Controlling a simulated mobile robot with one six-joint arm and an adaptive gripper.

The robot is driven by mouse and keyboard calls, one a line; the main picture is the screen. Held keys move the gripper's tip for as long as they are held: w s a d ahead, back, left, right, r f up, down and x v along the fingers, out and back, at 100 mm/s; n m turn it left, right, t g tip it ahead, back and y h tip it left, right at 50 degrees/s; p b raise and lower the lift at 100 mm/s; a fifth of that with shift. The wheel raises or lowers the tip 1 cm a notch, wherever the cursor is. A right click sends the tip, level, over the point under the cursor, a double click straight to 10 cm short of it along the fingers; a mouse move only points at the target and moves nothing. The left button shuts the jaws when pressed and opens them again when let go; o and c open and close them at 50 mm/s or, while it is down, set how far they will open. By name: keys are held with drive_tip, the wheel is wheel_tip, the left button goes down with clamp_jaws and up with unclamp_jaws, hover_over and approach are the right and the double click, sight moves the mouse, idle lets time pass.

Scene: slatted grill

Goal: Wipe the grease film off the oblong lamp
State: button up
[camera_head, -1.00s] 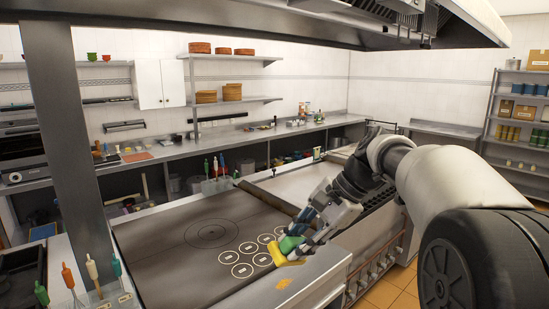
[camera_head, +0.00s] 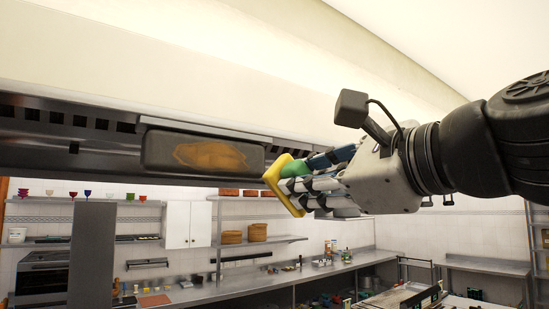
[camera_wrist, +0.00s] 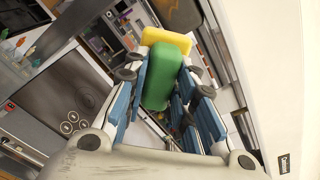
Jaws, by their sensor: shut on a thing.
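The oblong lamp (camera_head: 165,141) is a dark rounded panel on the hood's underside in the head view. A brownish-orange grease film (camera_head: 212,156) covers much of its middle and right. My gripper (camera_head: 298,184) is shut on a sponge with a yellow pad (camera_head: 276,182) and a green grip (camera_head: 295,166). The yellow pad faces the lamp and is close to its right end; I cannot tell whether they touch. In the wrist view the green grip (camera_wrist: 161,76) sits between my blue-backed fingers, with the yellow pad (camera_wrist: 167,38) beyond.
The hood's slotted edge (camera_head: 60,119) runs left of the lamp. A dark upright post (camera_head: 92,250) stands below at left. Shelves (camera_head: 262,240) and a counter (camera_head: 250,280) are at the back. The griddle (camera_wrist: 60,95) lies below in the wrist view.

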sight(277, 161)
wheel_tip(277, 161, up, 4)
drive_tip(key=s+a+r, duration=0.1)
drive_tip(key=s, duration=0.2)
drive_tip(key=shift+y, duration=0.3)
drive_tip(key=shift+p+x, duration=1.05)
drive_tip(key=shift+x, duration=2.1)
drive_tip(key=shift+p+x, duration=0.35)
drive_tip(key=shift+x, duration=0.5)
drive_tip(key=shift+d+f, duration=0.1)
drive_tip(key=shift+f, duration=0.05)
drive_tip(key=shift+s+a+p, duration=0.35)
drive_tip(key=shift+s+a, duration=0.15)
drive_tip(key=shift+a, duration=0.2)
drive_tip(key=shift+s+a+p, duration=0.3)
drive_tip(key=shift+s+a, duration=0.25)
drive_tip(key=shift+a, duration=0.15)
drive_tip(key=shift+s+a+p, duration=0.3)
drive_tip(key=shift+a+p, duration=0.2)
drive_tip(key=shift+a, duration=0.1)
drive_tip(key=shift+s+a, duration=0.8)
drive_tip(key=shift+a, duration=0.45)
drive_tip(key=shift+s+a, duration=0.85)
drive_tip(key=shift+a, duration=0.35)
drive_tip(key=shift+s+a, duration=0.8)
drive_tip(key=shift+a, duration=0.45)
drive_tip(key=shift+b, duration=0.55)
